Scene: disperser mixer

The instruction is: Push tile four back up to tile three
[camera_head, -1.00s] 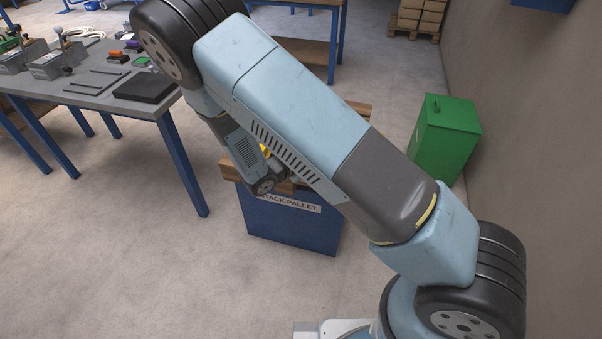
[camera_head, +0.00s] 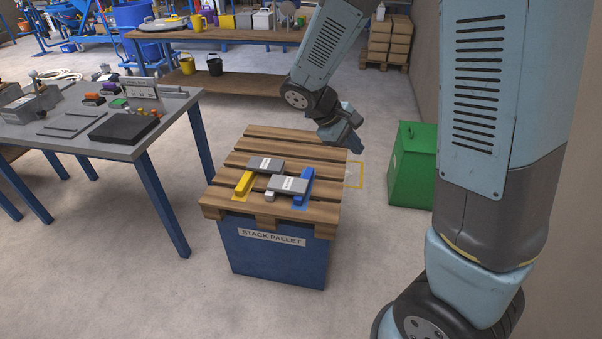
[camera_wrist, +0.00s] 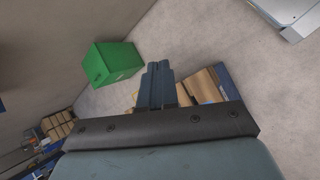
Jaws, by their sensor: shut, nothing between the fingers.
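Two grey tiles lie on the wooden pallet top (camera_head: 250,147) in the head view. One tile (camera_head: 266,164) is farther back and left, and the other tile (camera_head: 288,184) is nearer and right. Their marks are too small to read, so I cannot tell which is three or four. A yellow bar (camera_head: 244,183) is left of them and a blue bar (camera_head: 304,187) is at their right. A small light block (camera_head: 270,196) shows at the near tile's front left. My gripper (camera_head: 358,149) is shut and empty, above the pallet's right edge, apart from the tiles. Its fingers (camera_wrist: 158,72) also show in the wrist view.
The pallet rests on a blue base labelled STACK PALLET (camera_head: 270,255). A green bin (camera_head: 412,165) stands to its right. A grey workbench (camera_head: 85,135) with tools and blocks is at the left. A yellow square outline (camera_head: 354,175) shows right of the pallet.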

